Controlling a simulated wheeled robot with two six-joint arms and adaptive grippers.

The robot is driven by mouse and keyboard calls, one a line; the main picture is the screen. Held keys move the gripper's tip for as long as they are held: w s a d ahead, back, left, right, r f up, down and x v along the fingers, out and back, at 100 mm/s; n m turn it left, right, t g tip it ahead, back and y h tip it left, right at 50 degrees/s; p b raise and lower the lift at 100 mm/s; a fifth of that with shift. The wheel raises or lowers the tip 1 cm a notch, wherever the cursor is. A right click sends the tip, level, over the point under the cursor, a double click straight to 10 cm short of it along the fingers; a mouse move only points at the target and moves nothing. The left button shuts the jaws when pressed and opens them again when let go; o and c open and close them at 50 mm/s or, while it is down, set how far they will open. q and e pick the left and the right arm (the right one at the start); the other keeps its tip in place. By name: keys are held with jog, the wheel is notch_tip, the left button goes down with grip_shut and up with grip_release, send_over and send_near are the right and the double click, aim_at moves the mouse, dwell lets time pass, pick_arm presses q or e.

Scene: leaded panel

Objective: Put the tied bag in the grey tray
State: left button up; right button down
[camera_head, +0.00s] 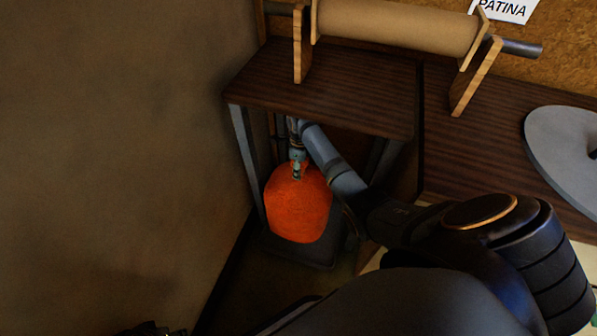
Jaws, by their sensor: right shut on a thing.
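The tied bag (298,208) is a bulging orange sack under the dark wooden table. My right gripper (297,168) reaches down under the tabletop and is shut on the bag's gathered top. The bag hangs or stands upright below it. The dark grey tray (318,262) lies low between the table legs, and its front edge shows just below the bag. The bag overlaps the tray in the picture; I cannot tell whether its bottom touches it. A dark mechanical part at the bottom left edge seems to be my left gripper (150,329), mostly cut off, its fingers unclear.
The tabletop (330,95) overhangs the bag, with grey legs (248,155) on both sides. A paper roll (395,24) on a wooden stand sits on top. A brown wall (110,150) closes the left. A grey disc (565,155) lies on the bench at right.

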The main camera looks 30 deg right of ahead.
aim_at(299, 194)
jog(key=shift+w+f+b, duration=0.1)
jog(key=shift+f+b, duration=0.3)
jog(key=shift+f, duration=0.5)
pick_arm(q)
jog(key=f+b, duration=0.1)
jog(key=d+f+t, duration=0.1)
jog(key=f, duration=0.1)
jog(key=w+f+t+b, duration=0.1)
jog(key=shift+w+d+f+h+b, duration=0.1)
jog(key=shift+d+f+h+b, duration=0.05)
jog(key=shift+d+h+b, duration=0.2)
pick_arm(e)
notch_tip(299, 194, down, 4)
jog(key=shift+d+r, duration=0.1)
jog(key=c, duration=1.2)
grip_release()
jog(key=shift+f, duration=0.2)
jog(key=o, duration=0.6)
jog(key=shift+c, duration=0.2)
pick_arm(q)
jog(key=shift+a, duration=0.1)
